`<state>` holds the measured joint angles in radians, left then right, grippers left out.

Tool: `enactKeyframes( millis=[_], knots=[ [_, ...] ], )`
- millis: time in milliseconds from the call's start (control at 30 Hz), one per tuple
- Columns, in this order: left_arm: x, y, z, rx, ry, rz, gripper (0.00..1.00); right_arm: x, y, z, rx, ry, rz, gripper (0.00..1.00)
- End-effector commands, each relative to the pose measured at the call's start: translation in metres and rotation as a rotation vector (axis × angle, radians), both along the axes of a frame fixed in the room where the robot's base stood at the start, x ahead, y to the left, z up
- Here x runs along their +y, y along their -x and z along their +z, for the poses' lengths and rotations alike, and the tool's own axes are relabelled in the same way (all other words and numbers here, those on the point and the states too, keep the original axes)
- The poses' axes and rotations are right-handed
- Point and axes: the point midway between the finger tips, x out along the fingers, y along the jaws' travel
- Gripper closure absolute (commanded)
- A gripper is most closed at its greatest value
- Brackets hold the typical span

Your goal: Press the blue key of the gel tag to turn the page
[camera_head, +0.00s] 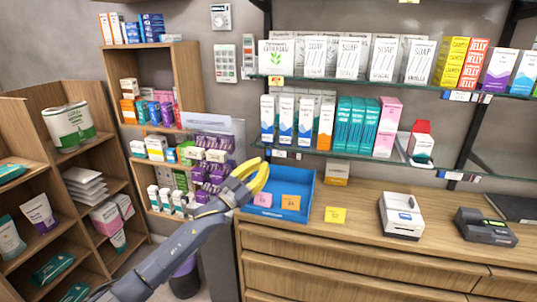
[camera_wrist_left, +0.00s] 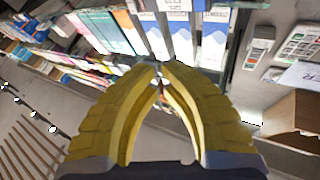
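My left gripper (camera_head: 258,172) is in front of the lower glass shelf, above the blue tray. Its yellow fingers curve together, and the tips are close together with nothing visible held in the wrist view (camera_wrist_left: 160,68). Small price tags sit on the shelf edges: a pair on the lower shelf (camera_head: 280,154) just right of the gripper, a pair on the upper shelf (camera_head: 460,96), and one at the lower right (camera_head: 455,175). I cannot tell which is the gel tag, and no blue key is clear at this size. My right gripper is not in view.
Boxes of soap (camera_head: 313,57) and teal boxes (camera_head: 350,123) stand on the glass shelves. The blue tray (camera_head: 290,213) holds sticky notes on the wooden counter. A white printer (camera_head: 401,214) and a dark card terminal (camera_head: 485,227) stand to the right. Purple packs (camera_head: 212,172) hang left of the gripper.

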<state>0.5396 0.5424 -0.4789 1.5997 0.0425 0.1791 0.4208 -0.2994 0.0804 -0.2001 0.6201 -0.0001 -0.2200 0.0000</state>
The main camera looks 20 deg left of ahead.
Motion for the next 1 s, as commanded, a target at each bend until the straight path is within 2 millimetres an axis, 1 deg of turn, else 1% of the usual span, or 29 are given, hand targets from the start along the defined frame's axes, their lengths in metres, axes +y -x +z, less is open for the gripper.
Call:
enactKeyframes(
  millis=[400,600,800,1000],
  knots=[
    [-0.001,-0.047,0.001,-0.001,0.000,0.001,1.00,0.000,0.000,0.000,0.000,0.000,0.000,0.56],
    [-0.001,-0.066,0.000,0.000,0.001,0.000,1.00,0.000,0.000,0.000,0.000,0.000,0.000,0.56],
    [-0.001,-0.077,0.000,0.000,0.001,0.000,1.00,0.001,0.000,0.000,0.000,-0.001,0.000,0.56],
    [-0.001,-0.081,0.000,0.000,0.000,0.000,1.00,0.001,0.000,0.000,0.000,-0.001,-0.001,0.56]
  ],
)
